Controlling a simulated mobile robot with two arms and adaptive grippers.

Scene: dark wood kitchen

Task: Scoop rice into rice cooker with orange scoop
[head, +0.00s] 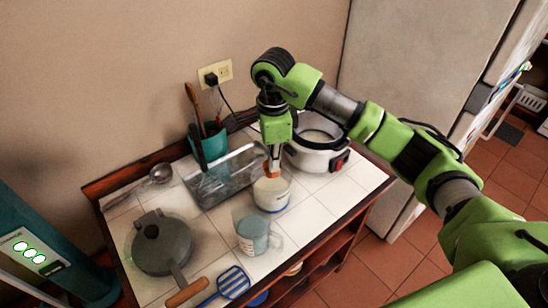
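The rice cooker (318,160) is a white pot with a dark rim at the back right of the tiled counter. It looks open, with something pale inside. A white container with a blue band (272,201) stands in front and left of it, with a pale filling. My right gripper (273,155) points down just above this container. It looks closed around the orange scoop (271,168), of which only a small orange part shows at the container's mouth. The scoop's bowl is hidden. My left gripper is out of view.
A blue-grey cup (253,236), a lidded grey pan (162,244), a blue slotted turner (232,284) and a metal ladle (158,174) also occupy the counter. Its right front corner is clear.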

